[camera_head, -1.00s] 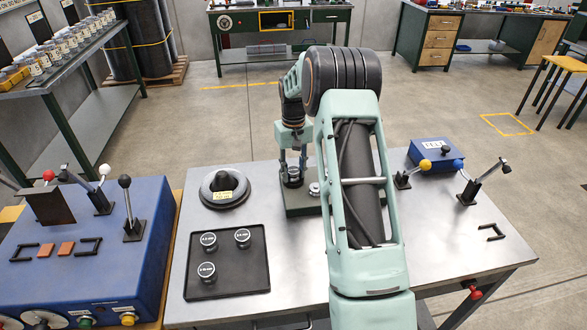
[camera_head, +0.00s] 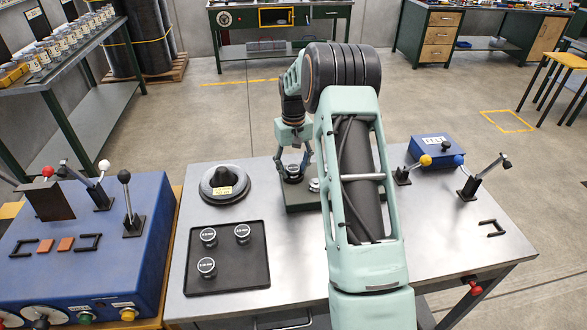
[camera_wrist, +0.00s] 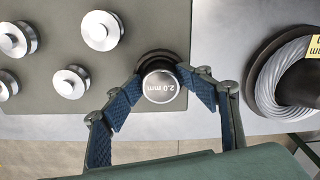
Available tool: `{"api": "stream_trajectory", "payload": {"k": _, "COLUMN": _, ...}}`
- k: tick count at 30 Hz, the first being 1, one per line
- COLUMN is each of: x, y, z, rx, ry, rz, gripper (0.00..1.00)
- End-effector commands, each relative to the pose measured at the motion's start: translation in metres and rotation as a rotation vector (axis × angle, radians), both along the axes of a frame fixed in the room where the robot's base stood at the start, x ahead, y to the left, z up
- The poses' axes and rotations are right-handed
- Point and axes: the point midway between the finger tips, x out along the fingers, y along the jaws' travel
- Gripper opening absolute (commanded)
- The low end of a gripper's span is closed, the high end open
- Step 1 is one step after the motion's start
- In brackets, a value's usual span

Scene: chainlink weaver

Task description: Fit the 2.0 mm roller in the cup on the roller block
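The 2.0 mm roller (camera_wrist: 163,87) is a silver knob with its label up. In the wrist view it stands upright at the dark cup (camera_wrist: 154,60) on the grey roller block (camera_wrist: 60,115); how deep it sits is hard to tell. My gripper (camera_wrist: 167,82) is open, with blue pads on both sides of the roller; a gap shows on the left, and the right pad is very close. In the head view my gripper (camera_head: 293,166) is over the block (camera_head: 302,202), with the roller (camera_head: 293,173) between spread fingers. My arm hides the block's right part.
Several silver knobs (camera_wrist: 101,30) stand on the block. A black tray (camera_head: 228,279) with three labelled rollers (camera_head: 208,237) and a dark round coil (camera_head: 225,185) are at the left. Levers (camera_head: 403,172) and a blue box (camera_head: 432,149) stand at the right.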

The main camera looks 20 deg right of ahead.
Motion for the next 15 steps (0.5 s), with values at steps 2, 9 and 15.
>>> {"api": "stream_trajectory", "payload": {"k": 2, "x": -0.003, "y": 0.0, "z": -0.001, "rx": 0.002, "ry": 0.008, "rz": 0.0, "gripper": 0.5}}
{"api": "stream_trajectory", "payload": {"k": 9, "x": 0.0, "y": 0.0, "z": 0.036, "rx": 0.0, "ry": -0.001, "rz": 0.0, "gripper": 0.5}}
{"api": "stream_trajectory", "payload": {"k": 15, "x": 0.001, "y": 0.0, "z": 0.08, "rx": -0.001, "ry": -0.003, "rz": 0.001, "gripper": 0.5}}
